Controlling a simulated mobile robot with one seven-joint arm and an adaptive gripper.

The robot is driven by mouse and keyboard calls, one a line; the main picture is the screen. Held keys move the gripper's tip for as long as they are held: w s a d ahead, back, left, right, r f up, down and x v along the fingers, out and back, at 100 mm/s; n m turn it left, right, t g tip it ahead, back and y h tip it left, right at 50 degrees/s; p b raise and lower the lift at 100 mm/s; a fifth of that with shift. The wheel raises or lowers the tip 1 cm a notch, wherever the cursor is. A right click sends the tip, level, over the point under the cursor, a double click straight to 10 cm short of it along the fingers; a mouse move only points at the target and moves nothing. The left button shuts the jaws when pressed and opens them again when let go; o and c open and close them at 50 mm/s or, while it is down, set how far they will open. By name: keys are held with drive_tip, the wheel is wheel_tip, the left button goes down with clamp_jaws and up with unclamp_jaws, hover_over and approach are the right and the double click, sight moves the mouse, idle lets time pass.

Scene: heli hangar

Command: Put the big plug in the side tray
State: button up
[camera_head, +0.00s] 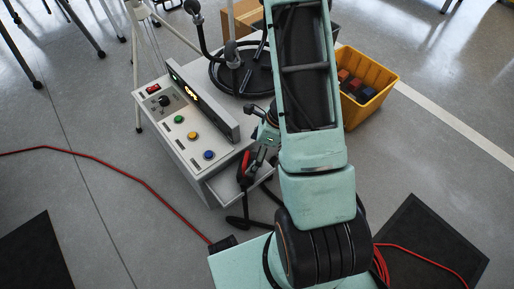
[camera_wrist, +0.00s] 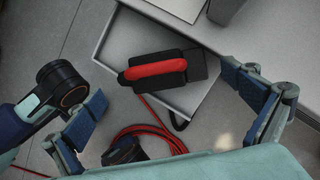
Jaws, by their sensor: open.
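The big plug, black with a red grip (camera_wrist: 155,70), lies inside the grey side tray (camera_wrist: 118,38) in the wrist view. A dark cable runs from its right end past the tray's front edge. In the head view the plug's red grip (camera_head: 245,166) shows by my gripper, and the side tray (camera_head: 222,190) sticks out from the cart's near side. My gripper (camera_wrist: 166,92) is open, one finger on each side of the plug and apart from it. My arm hides part of the tray in the head view.
The cart carries a control panel (camera_head: 176,108) with coloured buttons and a raised display. A coiled black hose (camera_head: 228,72) lies on its top. A yellow bin (camera_head: 377,72) with several blocks stands at right. Red cable (camera_wrist: 150,140) lies on the floor below the tray.

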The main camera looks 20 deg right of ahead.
drive_tip(key=shift+s+v, duration=0.15)
drive_tip(key=shift+v, duration=0.9)
drive_tip(key=shift+s+v, duration=0.1)
drive_tip(key=shift+v, duration=1)
drive_tip(key=shift+f, duration=0.1)
